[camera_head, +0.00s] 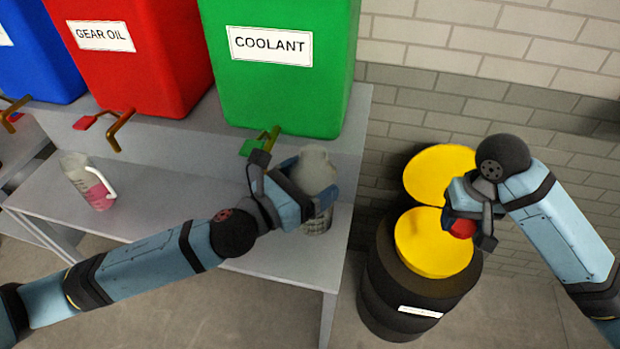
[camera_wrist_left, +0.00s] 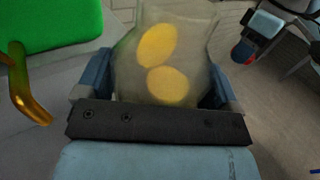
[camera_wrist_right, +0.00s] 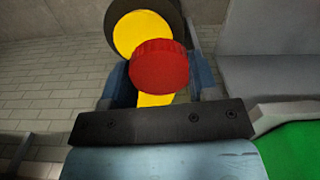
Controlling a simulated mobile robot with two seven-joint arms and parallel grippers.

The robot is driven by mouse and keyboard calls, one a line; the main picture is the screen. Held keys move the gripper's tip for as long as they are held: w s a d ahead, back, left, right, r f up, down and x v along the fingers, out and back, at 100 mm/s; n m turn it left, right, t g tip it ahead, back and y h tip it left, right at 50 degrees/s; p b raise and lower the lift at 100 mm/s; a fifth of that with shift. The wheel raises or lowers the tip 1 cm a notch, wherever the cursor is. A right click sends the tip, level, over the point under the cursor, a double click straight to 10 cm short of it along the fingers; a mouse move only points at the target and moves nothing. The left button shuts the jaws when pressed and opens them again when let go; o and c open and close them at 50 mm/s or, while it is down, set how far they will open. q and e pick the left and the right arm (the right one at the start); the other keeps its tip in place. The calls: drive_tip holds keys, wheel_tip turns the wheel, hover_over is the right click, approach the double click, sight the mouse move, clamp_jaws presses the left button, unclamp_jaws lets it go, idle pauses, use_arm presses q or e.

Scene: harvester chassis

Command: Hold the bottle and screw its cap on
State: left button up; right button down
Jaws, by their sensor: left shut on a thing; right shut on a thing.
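The bottle (camera_head: 317,172) is grey and translucent. It stands upright in my left gripper (camera_head: 305,193), over the front part of the grey bench, below the green coolant tank. In the left wrist view the bottle (camera_wrist_left: 165,65) fills the space between the fingers, and yellow lids show through it. My right gripper (camera_head: 466,222) is shut on the round red cap (camera_head: 460,229), over the yellow-lidded drums. The ribbed cap (camera_wrist_right: 160,66) shows clearly between the fingers in the right wrist view. The cap and bottle are well apart. I cannot tell whether the bottle touches the bench.
Red gear oil (camera_head: 165,60), green coolant (camera_head: 285,95) and blue (camera_head: 45,60) tanks stand on the bench's (camera_head: 150,210) raised shelf, with taps in front. A jug (camera_head: 88,182) with pink liquid sits on the left. Two black drums with yellow lids (camera_head: 433,243) stand right of the bench.

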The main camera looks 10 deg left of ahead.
drive_tip(key=w+a+r+n, duration=0.2)
drive_tip(key=w+a+r, duration=0.1)
drive_tip(key=a, duration=0.2)
drive_tip(key=w+a+r+n, duration=0.2)
drive_tip(key=a+r, duration=0.1)
drive_tip(key=a, duration=0.3)
wheel_tip(320, 180, up, 14)
drive_tip(key=n, duration=0.8)
hover_over(312, 153)
drive_tip(key=shift+a, duration=0.1)
drive_tip(key=shift+f, duration=2)
drive_tip(key=shift+f+g, duration=0.1)
drive_tip(key=shift+g, duration=0.2)
drive_tip(key=shift+f, duration=0.8)
drive_tip(key=shift+f, duration=0.6)
